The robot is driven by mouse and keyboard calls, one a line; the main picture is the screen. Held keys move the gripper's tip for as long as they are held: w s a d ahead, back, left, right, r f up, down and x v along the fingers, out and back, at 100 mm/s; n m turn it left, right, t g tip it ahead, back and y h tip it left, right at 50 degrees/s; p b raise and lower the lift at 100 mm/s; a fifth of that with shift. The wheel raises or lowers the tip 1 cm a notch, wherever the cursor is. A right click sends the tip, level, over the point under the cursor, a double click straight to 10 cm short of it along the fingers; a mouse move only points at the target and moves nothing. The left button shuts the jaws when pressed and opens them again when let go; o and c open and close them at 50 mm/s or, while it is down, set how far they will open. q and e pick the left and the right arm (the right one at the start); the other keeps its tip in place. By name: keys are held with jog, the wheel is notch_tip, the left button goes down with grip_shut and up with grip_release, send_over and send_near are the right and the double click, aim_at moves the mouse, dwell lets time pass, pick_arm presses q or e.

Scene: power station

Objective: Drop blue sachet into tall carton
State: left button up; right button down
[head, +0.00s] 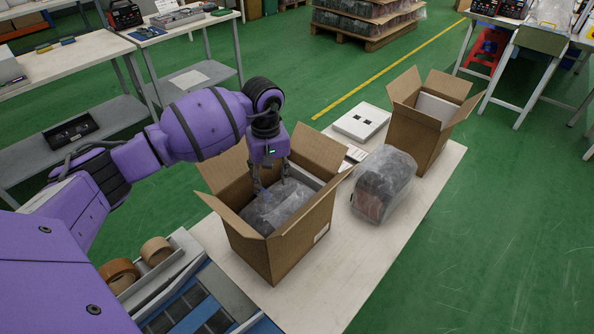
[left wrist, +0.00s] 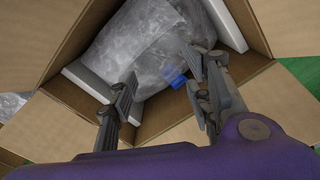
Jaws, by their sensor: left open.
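An open brown carton (head: 281,258) stands on the near table, its flaps spread. It holds a clear-wrapped grey item (head: 272,212) between white end pieces. My left gripper (head: 271,187) points down into this carton, its fingers apart. In the left wrist view the small blue sachet (left wrist: 177,78) shows between the open fingers (left wrist: 163,74), against the wrapped item (left wrist: 150,45). I cannot tell whether it touches the wrap. The sachet cannot be made out in the head view. A second open carton (head: 411,141) stands farther back on the table. My right gripper is not in view.
A wrapped item (head: 385,180) lies on the white table (head: 345,262) right of the near carton. A flat white panel (head: 361,122) lies behind it. Tape rolls (head: 118,274) sit in a tray at the lower left. Green floor is clear on the right.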

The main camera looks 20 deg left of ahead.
pick_arm(q)
notch_tip(320, 180, up, 12)
dwell(0.4)
dwell(0.4)
